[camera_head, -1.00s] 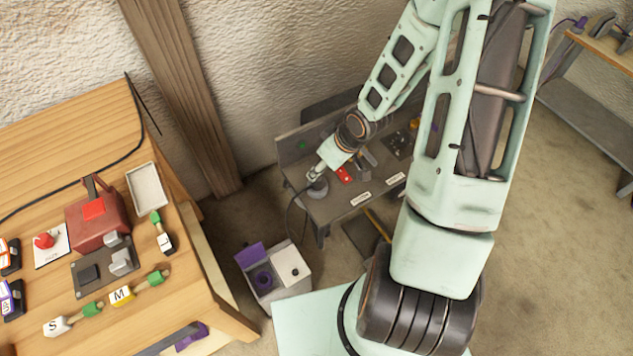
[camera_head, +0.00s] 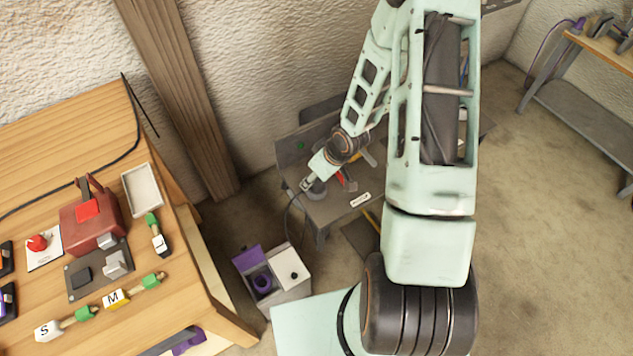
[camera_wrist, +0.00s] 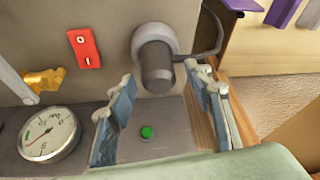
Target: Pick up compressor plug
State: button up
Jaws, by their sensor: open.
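The compressor plug (camera_wrist: 157,68) is a dark grey cylinder on a round, lighter grey collar, with a dark cable running off to the right in the wrist view. My gripper (camera_wrist: 160,82) is open, with one blue-padded finger on each side of the plug's near end. I cannot tell whether either finger touches it. In the head view my gripper (camera_head: 307,184) is at the left end of the low grey bench (camera_head: 330,207), right by the plug (camera_head: 317,189), which it partly covers.
In the wrist view a red switch (camera_wrist: 84,48), a brass fitting (camera_wrist: 42,80), a pressure gauge (camera_wrist: 48,133) and a green button (camera_wrist: 146,132) are near the plug. A wooden table (camera_head: 60,130) with several devices stands left.

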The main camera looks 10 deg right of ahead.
jog(key=c, duration=1.2)
jog(key=shift+c, duration=0.2)
jog(key=shift+r, duration=0.15)
